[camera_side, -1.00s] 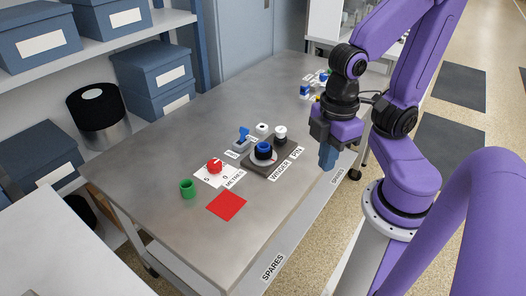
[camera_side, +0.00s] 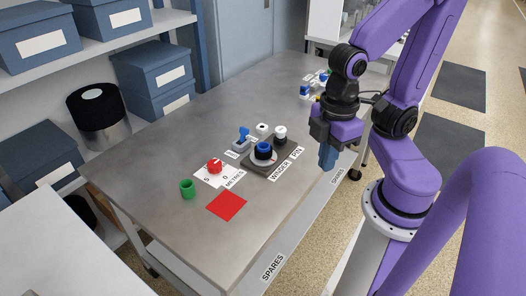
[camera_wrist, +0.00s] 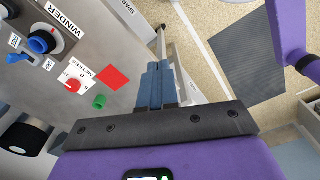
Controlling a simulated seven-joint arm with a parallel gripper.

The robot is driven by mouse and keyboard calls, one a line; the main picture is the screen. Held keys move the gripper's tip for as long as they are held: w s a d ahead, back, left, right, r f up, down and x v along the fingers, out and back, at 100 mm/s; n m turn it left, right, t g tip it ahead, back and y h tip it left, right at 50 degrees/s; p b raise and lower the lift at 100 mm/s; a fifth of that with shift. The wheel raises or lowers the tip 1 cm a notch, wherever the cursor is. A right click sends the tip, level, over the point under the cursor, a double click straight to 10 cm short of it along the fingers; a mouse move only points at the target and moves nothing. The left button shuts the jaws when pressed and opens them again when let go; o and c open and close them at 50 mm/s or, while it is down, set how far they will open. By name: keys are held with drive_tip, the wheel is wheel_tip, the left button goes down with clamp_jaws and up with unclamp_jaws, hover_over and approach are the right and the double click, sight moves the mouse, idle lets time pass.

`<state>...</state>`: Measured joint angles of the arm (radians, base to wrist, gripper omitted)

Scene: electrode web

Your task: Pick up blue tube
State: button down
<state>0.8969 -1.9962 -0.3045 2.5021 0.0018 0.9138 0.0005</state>
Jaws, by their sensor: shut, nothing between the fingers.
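A short blue tube (camera_side: 263,150) stands upright on the dark winder base (camera_side: 252,169) near the middle of the steel table. In the wrist view the blue tube (camera_wrist: 39,43) shows at the upper left. My gripper (camera_side: 327,160) hangs above the table's right edge, to the right of the winder and apart from it. Its blue fingers (camera_wrist: 157,86) are shut together with nothing between them.
A green tube (camera_side: 187,189), a red knob (camera_side: 214,166) on a white dial card and a red square (camera_side: 227,206) lie nearer the front. A blue lever switch (camera_side: 242,141) and a white-topped pin (camera_side: 280,133) flank the winder. Small coloured parts (camera_side: 308,90) sit at the far end.

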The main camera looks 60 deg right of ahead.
drive_tip(key=shift+c, duration=2)
unclamp_jaws()
drive_tip(key=shift+w, duration=0.1)
drive_tip(key=n+t+h, duration=0.3)
drive_tip(key=n+h, duration=0.5)
drive_tip(key=h, duration=0.5)
approach(265, 146)
drive_tip(key=x, duration=0.9)
drive_tip(key=shift+d+f, duration=0.15)
drive_tip(key=shift+d, duration=0.25)
